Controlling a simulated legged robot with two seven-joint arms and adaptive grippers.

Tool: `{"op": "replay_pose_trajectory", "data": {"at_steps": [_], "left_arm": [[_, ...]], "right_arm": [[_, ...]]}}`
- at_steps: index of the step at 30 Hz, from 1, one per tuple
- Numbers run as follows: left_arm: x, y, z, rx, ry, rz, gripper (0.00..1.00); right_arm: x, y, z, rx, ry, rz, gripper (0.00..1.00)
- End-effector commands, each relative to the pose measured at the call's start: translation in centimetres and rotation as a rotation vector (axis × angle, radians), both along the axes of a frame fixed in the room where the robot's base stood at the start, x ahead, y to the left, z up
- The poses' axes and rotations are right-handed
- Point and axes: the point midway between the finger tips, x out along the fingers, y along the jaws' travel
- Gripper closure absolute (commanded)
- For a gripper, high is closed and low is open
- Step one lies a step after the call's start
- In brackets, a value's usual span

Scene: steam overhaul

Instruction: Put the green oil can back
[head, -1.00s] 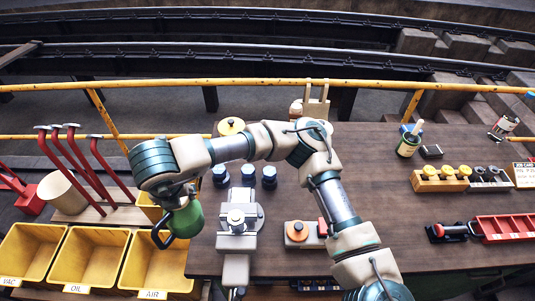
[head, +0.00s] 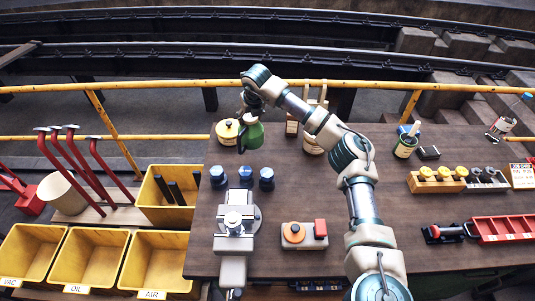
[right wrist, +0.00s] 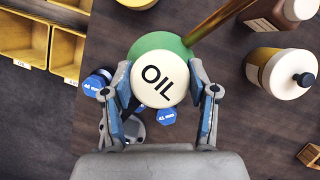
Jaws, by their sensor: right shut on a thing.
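The green oil can (head: 252,137) is at the back left of the workbench, just right of a yellow-lidded tin (head: 228,133). My right gripper (head: 250,113) is shut on the can from above. The can looks upright. I cannot tell whether its base touches the bench. My left gripper is not in view.
Several blue sockets (head: 244,176) stand in front of the can, with a grey vise-like fixture (head: 235,222) nearer. Yellow bins (head: 95,255) line the left. A cream jar (right wrist: 282,72) and a brown bottle (right wrist: 284,12) stand nearby.

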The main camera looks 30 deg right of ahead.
Motion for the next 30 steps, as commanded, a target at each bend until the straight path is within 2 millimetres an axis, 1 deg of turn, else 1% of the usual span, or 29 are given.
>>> {"op": "replay_pose_trajectory", "data": {"at_steps": [1,3,6,9,11,13,18,21,26,30], "left_arm": [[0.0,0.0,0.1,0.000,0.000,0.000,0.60],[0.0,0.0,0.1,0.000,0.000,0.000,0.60],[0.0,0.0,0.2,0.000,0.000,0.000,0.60],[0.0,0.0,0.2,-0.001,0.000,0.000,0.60],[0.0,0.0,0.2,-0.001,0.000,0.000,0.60],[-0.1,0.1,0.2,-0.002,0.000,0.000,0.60],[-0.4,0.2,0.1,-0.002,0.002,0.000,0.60],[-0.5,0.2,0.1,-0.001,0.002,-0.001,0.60],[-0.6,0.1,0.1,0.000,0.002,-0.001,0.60],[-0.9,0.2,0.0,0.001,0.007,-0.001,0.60]], "right_arm": [[0.1,-1.7,-0.3,0.001,-0.001,-0.005,1.00],[0.3,-3.5,-0.8,0.000,-0.003,-0.003,1.00],[0.4,-5.5,-1.3,-0.003,-0.005,-0.001,1.00],[0.4,-6.6,-1.6,-0.004,-0.005,0.002,1.00],[0.4,-6.9,-2.1,-0.005,-0.004,0.003,1.00],[0.4,-7.1,-3.1,-0.007,-0.003,0.003,1.00],[0.4,-7.0,-6.4,-0.008,-0.003,0.005,1.00],[0.4,-7.0,-7.6,-0.007,-0.005,0.004,1.00],[0.4,-7.2,-8.9,-0.006,-0.005,0.003,1.00],[0.4,-7.2,-11.1,-0.006,-0.003,0.002,1.00]]}}
